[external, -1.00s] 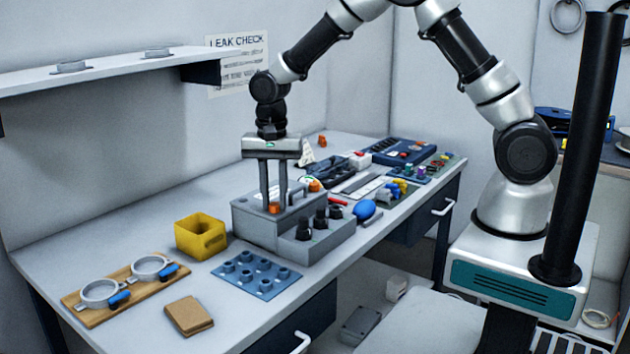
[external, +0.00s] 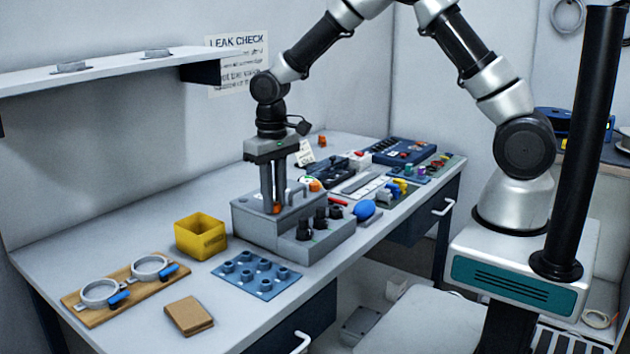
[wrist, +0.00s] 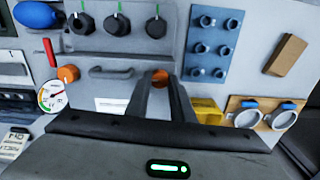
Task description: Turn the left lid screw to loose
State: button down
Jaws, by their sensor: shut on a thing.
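The grey box (external: 248,222) stands on the bench, with a handle (wrist: 110,73) on its lid. An orange lid screw, the left one in the external view (external: 276,209), sits at the near-left end of the lid. In the wrist view this left lid screw (wrist: 160,77) shows between the fingers. My gripper (external: 272,207) points straight down and is shut on it; its fingers partly hide the screw. A second orange lid screw (wrist: 68,73) is at the other end of the lid, also in the external view (external: 315,185), free of the gripper.
Black knobs (external: 320,218) line the box's lower front step. A yellow bin (external: 200,237), a blue tray with several posts (external: 256,274) and a wooden board with clamps (external: 126,290) lie left. A blue bulb (external: 364,209) and a gauge (wrist: 52,96) are near the box.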

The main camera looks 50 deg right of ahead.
jog(key=n, duration=0.4)
jog(key=shift+n+p, duration=0.3)
jog(key=shift+n, duration=0.1)
jog(key=n+p, duration=0.1)
jog(key=n, duration=0.3)
jog(key=shift+r, duration=0.1)
jog(key=n+p, duration=0.1)
jog(key=n, duration=0.4)
jog(key=shift+n+p, duration=0.8)
jog(key=shift+n, duration=1.5)
jog(key=c, duration=1.5)
grip_release()
jog(key=shift+c, duration=0.2)
